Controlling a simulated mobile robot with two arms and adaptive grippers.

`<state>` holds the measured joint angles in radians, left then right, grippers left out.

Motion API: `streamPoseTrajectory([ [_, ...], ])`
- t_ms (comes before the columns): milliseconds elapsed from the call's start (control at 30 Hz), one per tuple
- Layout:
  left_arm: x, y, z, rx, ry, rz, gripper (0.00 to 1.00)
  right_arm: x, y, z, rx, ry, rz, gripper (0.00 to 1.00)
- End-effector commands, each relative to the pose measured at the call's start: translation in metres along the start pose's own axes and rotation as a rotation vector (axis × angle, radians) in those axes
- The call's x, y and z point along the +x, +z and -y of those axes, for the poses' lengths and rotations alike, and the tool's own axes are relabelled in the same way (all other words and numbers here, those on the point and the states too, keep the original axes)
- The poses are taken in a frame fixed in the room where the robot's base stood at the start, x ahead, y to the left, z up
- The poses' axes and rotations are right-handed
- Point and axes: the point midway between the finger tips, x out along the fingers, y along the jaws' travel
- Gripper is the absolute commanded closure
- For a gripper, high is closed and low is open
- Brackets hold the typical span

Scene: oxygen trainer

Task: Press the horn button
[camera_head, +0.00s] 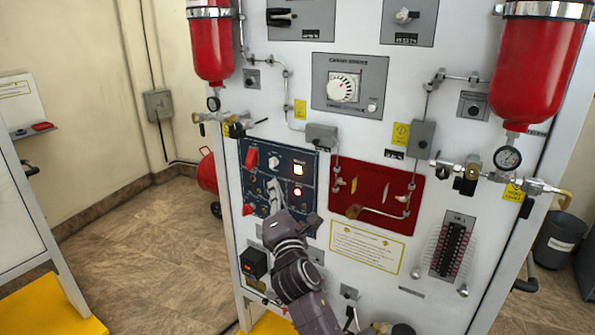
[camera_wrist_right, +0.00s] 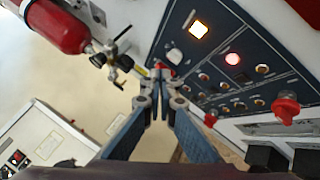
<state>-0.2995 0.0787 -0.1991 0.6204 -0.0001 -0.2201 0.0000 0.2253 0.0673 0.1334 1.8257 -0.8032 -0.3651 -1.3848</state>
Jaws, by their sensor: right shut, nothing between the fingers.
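The dark blue control panel (camera_head: 311,163) is on the white trainer wall. It has a lit square light (camera_head: 298,169), a small lit red light (camera_head: 297,192), a red switch cover (camera_head: 251,158) and several small knobs or buttons. Which one is the horn button I cannot tell; the labels are too small to read. My right gripper (camera_head: 273,187) is in front of the panel's lower middle and hides part of it. In the right wrist view its fingers (camera_wrist_right: 158,78) are shut and empty, beside the panel (camera_wrist_right: 225,65); contact with it is unclear. My left gripper is not in view.
A dark red panel (camera_head: 375,180) with pipes is right of the blue one. Red cylinders (camera_head: 210,45) (camera_head: 535,70) with gauges hang on both sides. Red knobs (camera_wrist_right: 287,108) stick out near the panel in the wrist view. Open floor (camera_head: 140,240) lies left.

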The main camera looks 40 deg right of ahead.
Motion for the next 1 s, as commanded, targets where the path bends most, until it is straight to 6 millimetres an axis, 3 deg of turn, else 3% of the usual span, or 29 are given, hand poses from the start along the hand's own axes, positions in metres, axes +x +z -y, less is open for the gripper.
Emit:
streamPoseTrajectory([
  [500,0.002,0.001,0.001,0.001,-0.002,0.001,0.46,0.047,0.034,0.034,-0.002,0.0,0.001,1.0],
  [1000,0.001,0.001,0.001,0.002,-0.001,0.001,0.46,0.055,0.04,0.04,0.001,-0.001,0.0,1.0],
])
